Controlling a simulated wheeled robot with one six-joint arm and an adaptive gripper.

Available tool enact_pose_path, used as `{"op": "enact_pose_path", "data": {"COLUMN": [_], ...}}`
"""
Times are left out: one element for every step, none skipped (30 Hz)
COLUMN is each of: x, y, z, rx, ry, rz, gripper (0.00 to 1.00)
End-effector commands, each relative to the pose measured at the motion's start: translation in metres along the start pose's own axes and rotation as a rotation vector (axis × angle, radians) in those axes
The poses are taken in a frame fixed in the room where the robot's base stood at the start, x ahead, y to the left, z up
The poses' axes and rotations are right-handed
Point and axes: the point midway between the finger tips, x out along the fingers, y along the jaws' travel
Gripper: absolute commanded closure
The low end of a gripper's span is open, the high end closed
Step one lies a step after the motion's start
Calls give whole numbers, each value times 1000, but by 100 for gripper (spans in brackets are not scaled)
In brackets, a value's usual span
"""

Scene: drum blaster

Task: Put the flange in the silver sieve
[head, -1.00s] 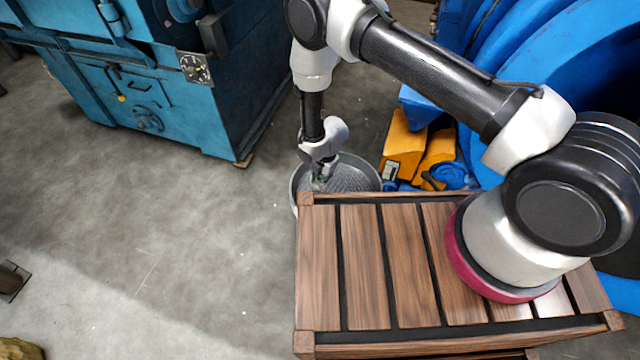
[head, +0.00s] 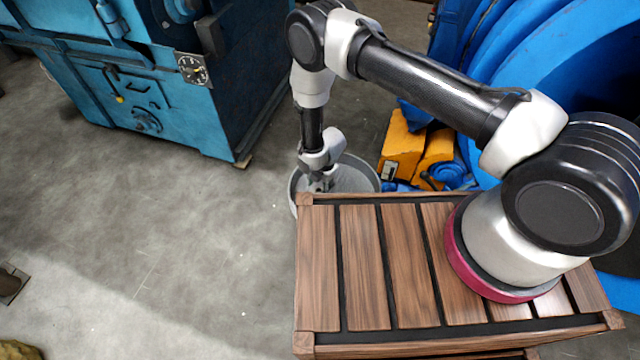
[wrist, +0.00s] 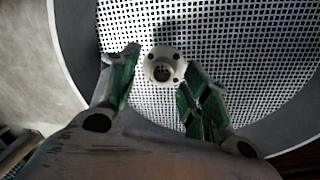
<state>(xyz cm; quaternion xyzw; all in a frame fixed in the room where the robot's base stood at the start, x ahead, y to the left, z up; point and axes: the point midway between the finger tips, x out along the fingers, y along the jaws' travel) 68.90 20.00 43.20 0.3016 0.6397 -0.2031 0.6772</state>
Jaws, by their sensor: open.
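The silver sieve (head: 368,174) is a round grey pan behind the wooden platform, partly hidden by my arm and the platform edge. Its perforated floor (wrist: 240,55) fills most of the wrist view. The flange (wrist: 162,66), a small pale disc with a raised hub and bolt holes, shows over the mesh. It lies between my fingertips, with gaps on both sides. I cannot tell whether it touches the mesh. My gripper (wrist: 158,72) is open, with green-sided fingers. In the head view my gripper (head: 321,184) is down at the sieve; the flange is not discernible there.
The slatted wooden platform (head: 362,270) is in front of the sieve. Yellow blocks (head: 402,145) and blue parts stand to the right of it. A blue machine (head: 150,90) stands at the back left. The grey floor (head: 180,230) on the left is mostly clear.

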Motion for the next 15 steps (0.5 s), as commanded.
{"op": "enact_pose_path", "data": {"x": [0, -1, -4, -6, -9, -15, -21, -26, -36, -42, -50, -59, -66, -73, -82], "y": [0, 0, 1, 1, 1, 2, 2, 2, 2, 2, 2, 2, 1, 2, 1], "z": [0, 0, 0, 0, 0, 0, 0, 0, 0, 0, 0, 0, 0, 0, 0], "rx": [0, 0, 0, 0, 0, 0, 0, 0, 0, 0, 0, 0, 0, 0, 0], "ry": [0, 0, 0, 0, 0, 0, 0, 0, 0, 0, 0, 0, 0, 0, 0], "rz": [0, 0, 1, 1, 1, 1, 2, 2, 3, 2, 3, 2, 2, 3, 2], "gripper": [53, 53, 53, 53, 53, 53, 53, 53, 53, 53, 53, 53, 53, 53, 53]}}
